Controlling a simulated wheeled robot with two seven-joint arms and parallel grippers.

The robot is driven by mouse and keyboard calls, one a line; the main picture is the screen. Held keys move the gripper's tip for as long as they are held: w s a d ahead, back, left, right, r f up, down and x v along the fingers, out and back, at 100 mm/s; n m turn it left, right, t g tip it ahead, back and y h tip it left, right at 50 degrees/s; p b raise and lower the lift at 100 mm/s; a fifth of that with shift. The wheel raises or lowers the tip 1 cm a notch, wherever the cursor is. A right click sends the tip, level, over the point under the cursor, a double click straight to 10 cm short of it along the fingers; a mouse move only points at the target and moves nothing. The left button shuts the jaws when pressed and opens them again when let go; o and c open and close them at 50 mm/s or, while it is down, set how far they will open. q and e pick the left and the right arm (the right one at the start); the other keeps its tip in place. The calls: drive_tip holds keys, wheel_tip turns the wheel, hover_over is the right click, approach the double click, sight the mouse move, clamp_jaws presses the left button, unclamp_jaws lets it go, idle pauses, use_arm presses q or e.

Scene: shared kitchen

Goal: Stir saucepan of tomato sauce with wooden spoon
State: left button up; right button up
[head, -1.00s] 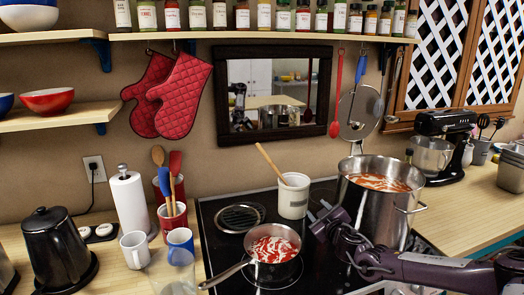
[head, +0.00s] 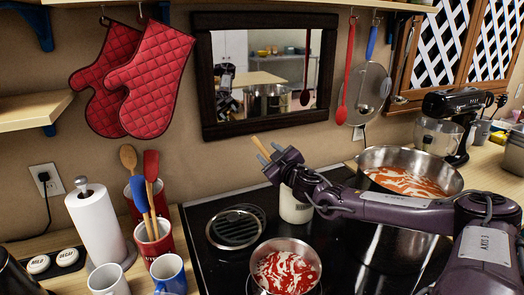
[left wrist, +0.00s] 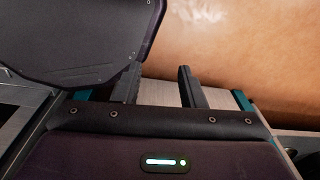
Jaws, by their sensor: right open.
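The small saucepan (head: 261,254) of red sauce with pale streaks sits on the front of the black cooktop. A white crock (head: 297,210) stands behind it. A wooden spoon handle (head: 257,142) shows its top end above my right gripper (head: 269,156). That gripper is open above the crock, its fingers close by the handle; I cannot tell whether the handle lies between them. The gripper hides the rest of the handle and part of the crock. My left gripper (left wrist: 158,86) shows only in the left wrist view, fingers apart with nothing between them.
A large steel pot (head: 385,235) of red sauce stands right of the crock, partly behind my right arm. Red crocks (head: 155,246) with utensils, mugs (head: 110,281) and a paper towel roll (head: 97,222) stand left of the cooktop.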

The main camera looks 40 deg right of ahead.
sight(262, 147)
drive_tip(key=x, duration=0.4)
drive_tip(key=shift+p, duration=0.4)
drive_tip(key=shift+w+d, duration=0.1)
drive_tip(key=shift+w, duration=0.6)
use_arm(q)
drive_tip(key=shift+w+d+r, duration=0.2)
drive_tip(key=shift+w+r, duration=0.25)
drive_tip(key=shift+w, duration=0.35)
use_arm(e)
drive_tip(key=shift+w+f, duration=0.15)
drive_tip(key=shift+w, duration=0.05)
clamp_jaws()
